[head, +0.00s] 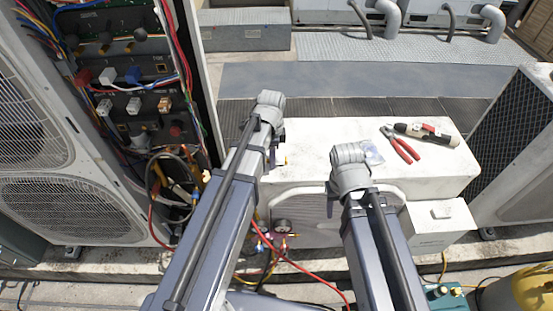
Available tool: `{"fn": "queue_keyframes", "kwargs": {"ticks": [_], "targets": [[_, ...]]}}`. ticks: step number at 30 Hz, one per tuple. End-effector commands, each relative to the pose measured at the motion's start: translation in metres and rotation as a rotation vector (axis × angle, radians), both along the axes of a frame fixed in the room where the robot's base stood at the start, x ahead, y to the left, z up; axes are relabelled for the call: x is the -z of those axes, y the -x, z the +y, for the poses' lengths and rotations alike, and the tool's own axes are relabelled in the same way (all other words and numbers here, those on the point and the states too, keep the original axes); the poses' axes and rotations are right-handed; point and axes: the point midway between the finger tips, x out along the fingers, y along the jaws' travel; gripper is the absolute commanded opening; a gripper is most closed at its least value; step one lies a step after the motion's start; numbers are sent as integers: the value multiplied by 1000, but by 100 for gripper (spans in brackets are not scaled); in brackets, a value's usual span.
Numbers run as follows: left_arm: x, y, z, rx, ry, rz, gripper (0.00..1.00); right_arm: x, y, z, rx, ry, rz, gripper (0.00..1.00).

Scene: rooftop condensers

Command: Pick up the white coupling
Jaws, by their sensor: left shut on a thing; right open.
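A white coupling (107,76) shows in the open electrical cabinet at upper left, in the upper row next to a blue one (133,74). Paler connectors sit in the row below, so I cannot be sure which is meant. My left gripper (279,145) is above the left end of the white condenser unit, right of the cabinet and apart from this coupling. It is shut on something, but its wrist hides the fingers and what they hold. My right gripper (332,203) is open at the condenser's front; its fingers are mostly hidden.
Red-handled pliers (402,146) and a black-and-cream tool (427,133) lie on the white condenser (305,140). A clear packet (372,154) lies by my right wrist. Loose wires edge the cabinet (150,50). A gauge (282,226) with red hoses is below. A yellow cylinder (530,288) stands lower right.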

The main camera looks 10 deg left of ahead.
Motion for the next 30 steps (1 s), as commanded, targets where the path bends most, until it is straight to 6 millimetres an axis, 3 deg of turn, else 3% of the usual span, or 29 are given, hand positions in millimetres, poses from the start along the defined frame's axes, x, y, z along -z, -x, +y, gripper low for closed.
{"fn": "queue_keyframes", "kwargs": {"ticks": [8,24,30], "targets": [[-11,0,0,0,0,0,0,-11,0,0,0,0,0,50],[-87,0,0,0,0,0,0,-87,0,0,0,0,0,50],[-101,0,0,0,0,0,0,-101,0,0,0,0,0,50]]}}
